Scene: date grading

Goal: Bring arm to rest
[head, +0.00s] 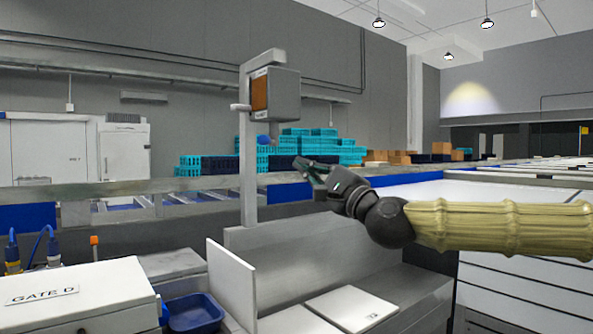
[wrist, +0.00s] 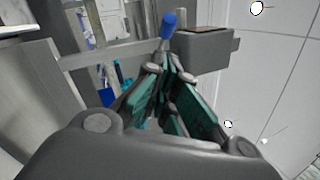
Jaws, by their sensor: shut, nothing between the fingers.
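My arm, in a yellowish ribbed sleeve, reaches in from the right in the head view. My gripper (head: 301,164) is raised in front of the machine line, and its fingers point left. In the wrist view its green-padded fingers (wrist: 166,62) come together at the tips, with nothing held between them. A grey box with an orange-brown screen (head: 275,93) stands on a post just beyond and above the gripper. A small blue knob (head: 264,140) sits below the box. The gripper looks apart from it in the head view.
A white box marked GATE D (head: 80,300) and a blue tray (head: 194,312) are at the lower left. An upright white panel (head: 231,284) stands beside a grey bench with a flat white plate (head: 352,307). Turquoise crates (head: 309,145) are stacked behind. A white surface (head: 420,190) lies behind the arm.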

